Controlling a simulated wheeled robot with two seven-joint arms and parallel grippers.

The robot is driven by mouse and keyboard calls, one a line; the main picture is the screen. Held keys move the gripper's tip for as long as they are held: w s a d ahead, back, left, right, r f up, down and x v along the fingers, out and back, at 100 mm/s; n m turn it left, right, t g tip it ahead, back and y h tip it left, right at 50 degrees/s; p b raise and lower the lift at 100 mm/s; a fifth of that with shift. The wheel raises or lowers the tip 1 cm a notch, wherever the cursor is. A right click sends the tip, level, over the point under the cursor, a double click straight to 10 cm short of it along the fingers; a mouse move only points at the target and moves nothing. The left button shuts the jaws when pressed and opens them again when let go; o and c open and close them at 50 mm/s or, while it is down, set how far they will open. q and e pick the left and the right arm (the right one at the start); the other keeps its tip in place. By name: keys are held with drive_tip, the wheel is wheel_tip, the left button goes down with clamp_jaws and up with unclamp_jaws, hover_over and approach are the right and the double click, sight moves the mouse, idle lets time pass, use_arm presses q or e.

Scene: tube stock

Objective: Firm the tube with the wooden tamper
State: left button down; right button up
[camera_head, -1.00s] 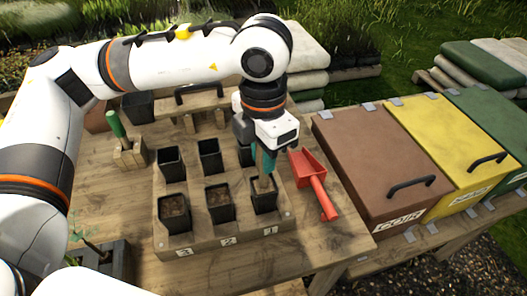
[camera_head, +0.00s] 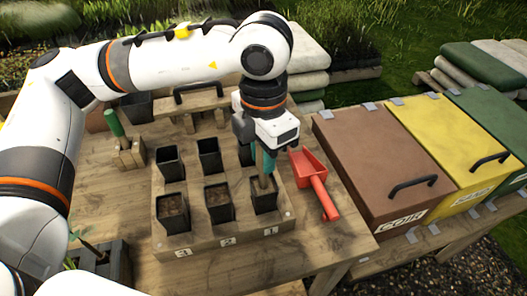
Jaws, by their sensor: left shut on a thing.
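My left gripper (camera_head: 264,152) points down over the front right tube, by the label 1, and is shut on the wooden tamper (camera_head: 263,182). The tamper stands upright, its lower end inside that black tube (camera_head: 264,204); whether it touches the soil I cannot tell. Two more front tubes, the middle one (camera_head: 218,203) and the left one (camera_head: 173,213), hold brown soil. They sit in a wooden rack (camera_head: 200,244) with number labels. Three back tubes stand behind; the right one is partly hidden by my gripper. My right gripper is not in view.
A red scoop (camera_head: 315,183) lies right of the rack. A brown lidded bin (camera_head: 375,165), a yellow bin (camera_head: 450,145) and a green bin (camera_head: 497,120) stand at the right. A green-handled tool (camera_head: 114,123) stands in a wooden block at the left. The table's front right is clear.

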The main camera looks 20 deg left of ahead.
use_arm(q)
drive_tip(key=shift+f, duration=0.1)
idle(0.3)
drive_tip(key=shift+s, duration=0.1)
idle(0.5)
drive_tip(key=shift+r, duration=0.75)
drive_tip(key=shift+r+p, duration=2.7)
drive_tip(key=shift+r, duration=2.15)
